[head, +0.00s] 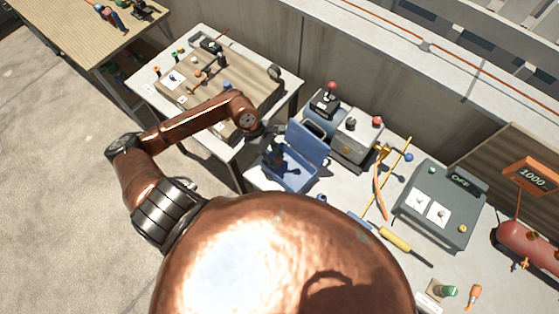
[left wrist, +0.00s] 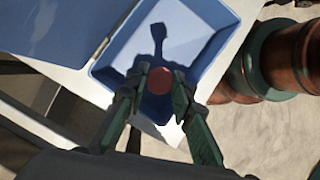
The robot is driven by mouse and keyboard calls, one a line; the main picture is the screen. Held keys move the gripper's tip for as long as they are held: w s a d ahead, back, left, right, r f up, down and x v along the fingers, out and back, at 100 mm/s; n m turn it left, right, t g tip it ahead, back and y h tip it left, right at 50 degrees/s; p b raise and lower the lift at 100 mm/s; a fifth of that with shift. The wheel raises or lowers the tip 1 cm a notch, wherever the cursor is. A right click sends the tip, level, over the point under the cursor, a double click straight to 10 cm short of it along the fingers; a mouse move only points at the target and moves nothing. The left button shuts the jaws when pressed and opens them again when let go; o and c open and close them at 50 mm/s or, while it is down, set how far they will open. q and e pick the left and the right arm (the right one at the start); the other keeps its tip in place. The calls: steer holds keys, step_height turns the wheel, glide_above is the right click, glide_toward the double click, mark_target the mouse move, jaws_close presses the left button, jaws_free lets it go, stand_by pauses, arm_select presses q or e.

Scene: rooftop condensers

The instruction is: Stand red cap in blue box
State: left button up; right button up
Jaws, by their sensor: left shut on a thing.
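The blue box (head: 292,178) stands on the white table with its lid raised, and its open inside shows in the left wrist view (left wrist: 207,28). My left gripper (head: 273,155) is over the box opening, pointing down. In the left wrist view its two green fingers (left wrist: 160,88) are shut on the red cap (left wrist: 159,79), a small round red thing. The cap appears over the near part of the box, and a shadow falls on the box floor. In the head view the cap is hidden by the gripper. My right gripper is not in view.
The box lid (head: 308,147) stands up behind the opening. Grey boxes with red knobs (head: 357,138) are behind it to the right. A yellow-handled tool (head: 394,238) and a grey panel (head: 440,205) lie further right. A second table (head: 158,98) is at the left.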

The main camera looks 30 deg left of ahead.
mark_target(283, 167)
arm_select(q)
steer(key=shift+w+d+f, duration=0.1)
steer(key=shift+w+f, duration=0.4)
steer(key=shift+f, duration=0.05)
steer(key=f, duration=0.3)
steer(key=shift+w+d, duration=0.15)
steer(key=shift+w, duration=0.15)
steer(key=shift+f+p, duration=0.3)
steer(key=shift+f, duration=0.2)
steer(key=shift+f, duration=0.1)
steer(key=o, duration=0.8)
steer(key=shift+c, duration=0.2)
steer(key=v, duration=1.2)
steer(key=shift+b, duration=0.4)
